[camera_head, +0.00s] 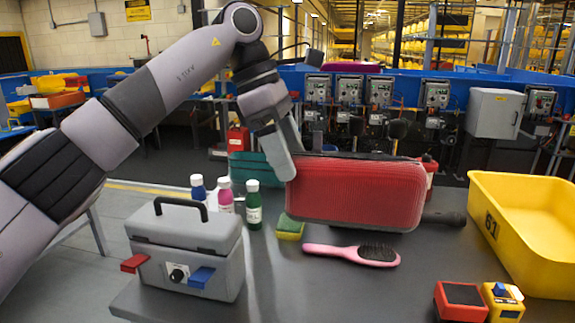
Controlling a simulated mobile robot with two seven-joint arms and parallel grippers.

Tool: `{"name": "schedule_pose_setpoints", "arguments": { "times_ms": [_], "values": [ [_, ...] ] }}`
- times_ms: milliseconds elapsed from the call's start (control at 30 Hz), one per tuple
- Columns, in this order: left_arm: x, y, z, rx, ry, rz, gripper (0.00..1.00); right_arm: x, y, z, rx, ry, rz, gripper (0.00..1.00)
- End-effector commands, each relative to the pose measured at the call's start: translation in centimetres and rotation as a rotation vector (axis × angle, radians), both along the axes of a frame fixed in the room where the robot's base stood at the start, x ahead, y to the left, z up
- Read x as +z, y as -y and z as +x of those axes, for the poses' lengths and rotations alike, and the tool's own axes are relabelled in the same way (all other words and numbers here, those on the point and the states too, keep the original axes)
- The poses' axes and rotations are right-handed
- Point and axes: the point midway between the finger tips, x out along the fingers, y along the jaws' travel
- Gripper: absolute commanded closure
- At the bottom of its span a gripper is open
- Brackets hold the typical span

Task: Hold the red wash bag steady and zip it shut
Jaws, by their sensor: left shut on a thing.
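The red wash bag (357,193) lies on the dark table in the head view, its long ribbed side facing me. A dark line, perhaps the zip, runs along its top edge; I cannot make out the zip pull or how far it is closed. My left gripper (284,165) reaches down from the upper left and is shut at the bag's top left end. The fingertips overlap the bag there, so the exact part gripped is hidden. My right gripper does not show.
Left of the bag stand several small bottles (254,205), a green and yellow sponge (290,227) and a grey case (186,247). A pink hairbrush (352,252) lies in front. A yellow bin (492,225) stands right, with a red block (461,301) near the front edge.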

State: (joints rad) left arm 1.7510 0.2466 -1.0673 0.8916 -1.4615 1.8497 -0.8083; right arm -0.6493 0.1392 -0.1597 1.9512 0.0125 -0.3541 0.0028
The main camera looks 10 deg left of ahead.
Motion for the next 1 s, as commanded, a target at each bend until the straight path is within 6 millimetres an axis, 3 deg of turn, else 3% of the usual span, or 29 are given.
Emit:
{"name": "schedule_pose_setpoints", "arguments": {
  "times_ms": [800,1000],
  "values": [
    [0.1,0.0,0.0,0.000,0.002,-0.002,0.89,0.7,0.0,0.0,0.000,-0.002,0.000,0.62],
    [-1.4,0.0,0.0,-0.001,0.002,-0.002,0.89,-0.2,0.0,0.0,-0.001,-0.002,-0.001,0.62]
  ]
}}
